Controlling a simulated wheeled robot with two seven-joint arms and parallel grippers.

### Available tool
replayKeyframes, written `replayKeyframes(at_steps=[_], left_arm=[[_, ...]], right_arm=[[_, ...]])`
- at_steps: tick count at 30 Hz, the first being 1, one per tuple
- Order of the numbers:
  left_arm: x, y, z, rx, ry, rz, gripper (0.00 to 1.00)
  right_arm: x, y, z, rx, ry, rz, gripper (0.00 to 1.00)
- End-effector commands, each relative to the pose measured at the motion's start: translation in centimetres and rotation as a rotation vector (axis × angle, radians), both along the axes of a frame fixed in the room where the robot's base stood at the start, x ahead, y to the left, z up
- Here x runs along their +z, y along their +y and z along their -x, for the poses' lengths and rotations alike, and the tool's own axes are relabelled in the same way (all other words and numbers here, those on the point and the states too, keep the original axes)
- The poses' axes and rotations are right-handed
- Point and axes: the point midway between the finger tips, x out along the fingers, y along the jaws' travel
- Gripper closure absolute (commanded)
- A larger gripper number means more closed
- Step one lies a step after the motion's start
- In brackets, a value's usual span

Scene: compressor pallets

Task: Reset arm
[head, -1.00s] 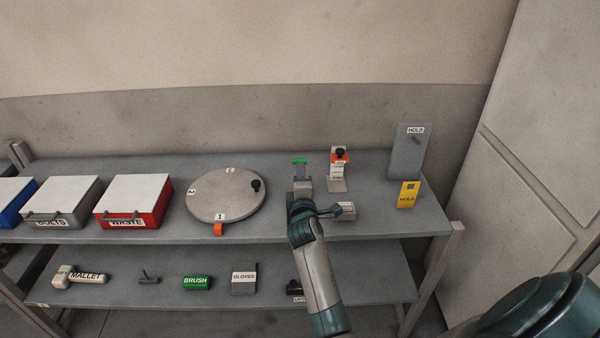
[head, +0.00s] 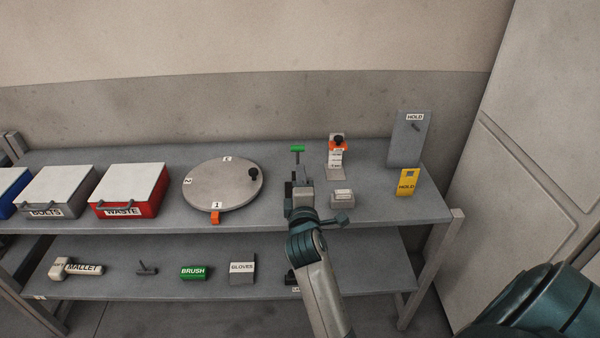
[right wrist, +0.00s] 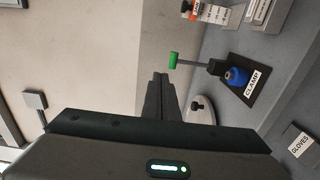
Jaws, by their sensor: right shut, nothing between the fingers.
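My right arm reaches in from the bottom of the head view. Its gripper (head: 302,176) is over the upper shelf, shut and empty. In the right wrist view the shut fingers (right wrist: 160,82) point past a clamp with a green T-handle (right wrist: 174,60), with a visible gap between them. The clamp's base carries a CLAMP label (right wrist: 252,84) and a blue part. In the head view the green handle (head: 297,149) shows just beyond the gripper, which partly hides the clamp. My left gripper is not in view.
A round turntable (head: 222,186) stands left of the gripper, then the red WASTE bin (head: 152,203) and grey BOLTS bin (head: 55,205). To the right are an orange-topped stand (head: 337,160), a small labelled block (head: 342,198), a yellow HOLD tag (head: 408,182) and a grey HOLD panel (head: 407,145).

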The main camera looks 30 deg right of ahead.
Motion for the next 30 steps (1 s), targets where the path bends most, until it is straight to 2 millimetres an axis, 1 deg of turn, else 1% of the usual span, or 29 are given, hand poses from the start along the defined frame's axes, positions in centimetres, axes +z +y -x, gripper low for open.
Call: replayKeyframes(at_steps=[4, 19, 22, 23, 26, 29, 30], left_arm=[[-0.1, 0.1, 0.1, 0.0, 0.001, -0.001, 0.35], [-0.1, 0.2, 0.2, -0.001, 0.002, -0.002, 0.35], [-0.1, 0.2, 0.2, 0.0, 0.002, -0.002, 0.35], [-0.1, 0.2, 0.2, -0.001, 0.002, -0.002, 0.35], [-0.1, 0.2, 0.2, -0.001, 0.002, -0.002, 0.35], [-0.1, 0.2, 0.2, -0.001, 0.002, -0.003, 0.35], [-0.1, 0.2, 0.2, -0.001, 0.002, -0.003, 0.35]], right_arm=[[0.0, 0.2, 0.3, 0.0, 0.001, -0.001, 1.0], [0.0, 0.2, 0.3, 0.0, 0.001, -0.002, 1.0], [-0.5, 0.3, 0.6, 0.002, 0.004, -0.021, 1.0], [-0.7, 0.3, 0.8, 0.003, 0.007, -0.035, 1.0], [-2.5, 0.6, 2.0, 0.007, 0.023, -0.116, 1.0], [-5.3, 1.4, 4.1, 0.009, 0.052, -0.254, 1.0], [-6.7, 1.9, 5.3, 0.007, 0.068, -0.325, 1.0]])
